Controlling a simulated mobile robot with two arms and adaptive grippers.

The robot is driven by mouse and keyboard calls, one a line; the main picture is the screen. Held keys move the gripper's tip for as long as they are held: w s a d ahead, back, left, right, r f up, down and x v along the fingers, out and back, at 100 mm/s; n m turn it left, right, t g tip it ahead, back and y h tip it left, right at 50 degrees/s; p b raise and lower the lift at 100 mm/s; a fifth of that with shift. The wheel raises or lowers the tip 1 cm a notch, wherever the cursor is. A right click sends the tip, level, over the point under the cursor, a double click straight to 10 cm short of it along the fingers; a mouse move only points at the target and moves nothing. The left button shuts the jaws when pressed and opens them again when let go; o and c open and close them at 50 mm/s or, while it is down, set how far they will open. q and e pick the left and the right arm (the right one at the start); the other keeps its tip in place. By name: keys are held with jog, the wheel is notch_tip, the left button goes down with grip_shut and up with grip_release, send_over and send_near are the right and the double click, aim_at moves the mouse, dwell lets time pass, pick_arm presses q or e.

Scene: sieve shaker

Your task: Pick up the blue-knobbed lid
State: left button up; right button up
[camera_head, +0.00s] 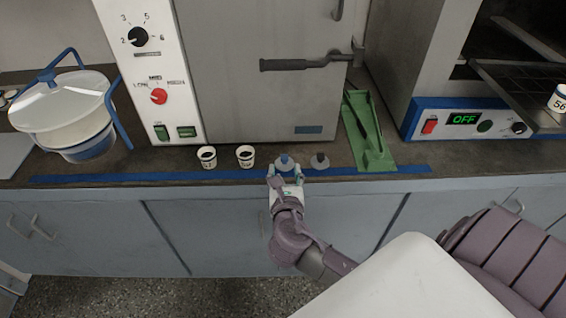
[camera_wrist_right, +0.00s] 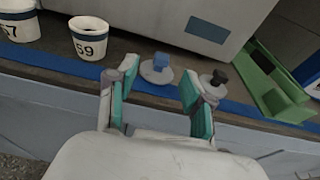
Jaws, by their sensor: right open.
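The blue-knobbed lid (camera_head: 284,161) lies on the dark counter near its front edge, at the blue tape strip. In the right wrist view the lid (camera_wrist_right: 157,70) is a pale disc with a square blue knob, ahead of and between my fingers. My right gripper (camera_head: 285,180) is at the counter's front edge, just in front of the lid. In the right wrist view the gripper (camera_wrist_right: 157,92) is open, with teal pads apart and nothing between them. My left gripper is not in view.
A dark-knobbed lid (camera_head: 320,161) lies just right of the blue one. Two labelled cups, left (camera_head: 207,157) and right (camera_head: 245,156), stand to the left. A green tray (camera_head: 370,135) is on the right. A grey oven (camera_head: 255,75) stands behind.

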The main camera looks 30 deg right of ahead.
aim_at(285, 158)
jog(key=x, duration=0.6)
jog(key=shift+w+d, duration=0.2)
jog(key=shift+d, duration=0.15)
jog(key=shift+s, duration=0.1)
jog(key=c, duration=0.9)
